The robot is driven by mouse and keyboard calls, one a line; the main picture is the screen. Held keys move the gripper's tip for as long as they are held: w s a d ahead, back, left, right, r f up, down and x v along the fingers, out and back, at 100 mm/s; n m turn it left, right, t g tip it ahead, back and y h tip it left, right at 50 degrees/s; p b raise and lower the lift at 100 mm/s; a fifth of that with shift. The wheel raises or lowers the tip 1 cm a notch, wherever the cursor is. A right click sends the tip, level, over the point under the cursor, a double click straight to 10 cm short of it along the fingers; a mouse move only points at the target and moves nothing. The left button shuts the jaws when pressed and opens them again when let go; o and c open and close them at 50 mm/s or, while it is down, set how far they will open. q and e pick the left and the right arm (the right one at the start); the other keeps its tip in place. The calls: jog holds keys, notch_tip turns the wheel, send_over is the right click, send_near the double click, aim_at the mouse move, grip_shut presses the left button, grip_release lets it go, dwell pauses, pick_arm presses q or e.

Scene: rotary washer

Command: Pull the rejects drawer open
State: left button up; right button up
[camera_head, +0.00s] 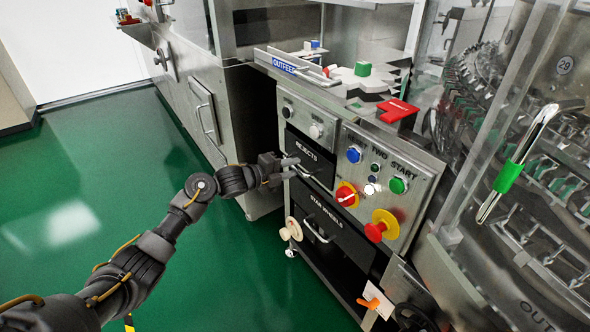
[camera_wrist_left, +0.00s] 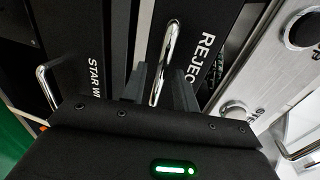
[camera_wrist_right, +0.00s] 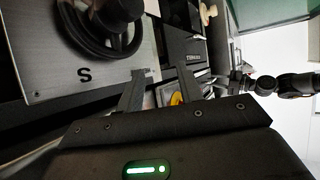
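The rejects drawer (camera_head: 317,156) has a black front with white lettering, in the upper part of the steel cabinet. My left gripper (camera_head: 291,168) is at its metal handle (camera_head: 306,173). In the left wrist view the handle (camera_wrist_left: 168,50) runs between the two fingers (camera_wrist_left: 160,85), which stand apart; I cannot tell whether either touches it. A dark gap shows along the edge of the drawer front (camera_wrist_left: 205,50); how far the drawer stands out is unclear. My right gripper (camera_wrist_right: 158,88) is open with nothing between its fingertips, and is not visible in the head view.
Below is the star wheels drawer (camera_head: 335,228) with its own handle. Right of the drawers is a button panel with a red emergency knob (camera_head: 380,226) and a red-yellow switch (camera_head: 346,195). A cream knob (camera_head: 292,229) sticks out lower left. The green floor (camera_head: 90,200) is clear at left.

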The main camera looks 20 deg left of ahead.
pick_arm(q)
jog(key=shift+x, duration=0.85)
jog(key=shift+c, duration=0.3)
grip_shut()
